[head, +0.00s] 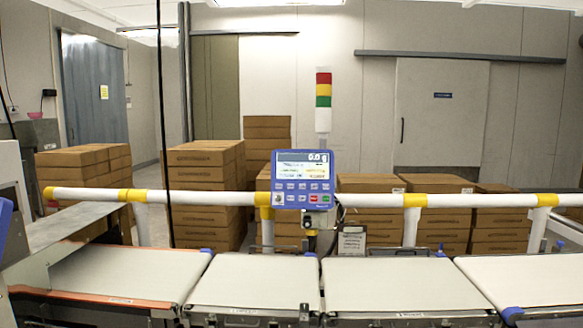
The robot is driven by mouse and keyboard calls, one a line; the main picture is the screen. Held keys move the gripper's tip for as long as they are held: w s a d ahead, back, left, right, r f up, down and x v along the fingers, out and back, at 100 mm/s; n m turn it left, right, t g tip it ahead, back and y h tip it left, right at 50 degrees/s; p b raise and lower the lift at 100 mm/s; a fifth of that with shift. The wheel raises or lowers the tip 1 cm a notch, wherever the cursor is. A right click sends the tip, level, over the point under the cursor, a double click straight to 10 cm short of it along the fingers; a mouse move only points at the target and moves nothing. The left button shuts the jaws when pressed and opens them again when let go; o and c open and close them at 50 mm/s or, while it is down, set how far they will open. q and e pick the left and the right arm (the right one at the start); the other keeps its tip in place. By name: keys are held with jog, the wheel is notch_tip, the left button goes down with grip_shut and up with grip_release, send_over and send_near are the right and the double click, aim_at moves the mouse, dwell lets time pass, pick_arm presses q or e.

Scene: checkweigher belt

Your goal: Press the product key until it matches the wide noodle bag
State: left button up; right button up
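The blue checkweigher control panel (303,180) stands behind the belts at the middle of the head view. Its lit screen (303,164) reads 0.0 g at the top; the smaller lines below are too small to read. Under the screen are two rows of small keys (302,191), mostly blue, with a red and a green one at the right. I cannot make out which one is the product key. No noodle bag shows on the belts. Neither of my grippers is in view.
Pale belt sections (255,285) run across the front, bare. A white rail with yellow joints (375,200) crosses behind them at panel height. A red, yellow and green signal tower (323,100) rises behind the panel. Stacked cardboard boxes (205,190) stand further back.

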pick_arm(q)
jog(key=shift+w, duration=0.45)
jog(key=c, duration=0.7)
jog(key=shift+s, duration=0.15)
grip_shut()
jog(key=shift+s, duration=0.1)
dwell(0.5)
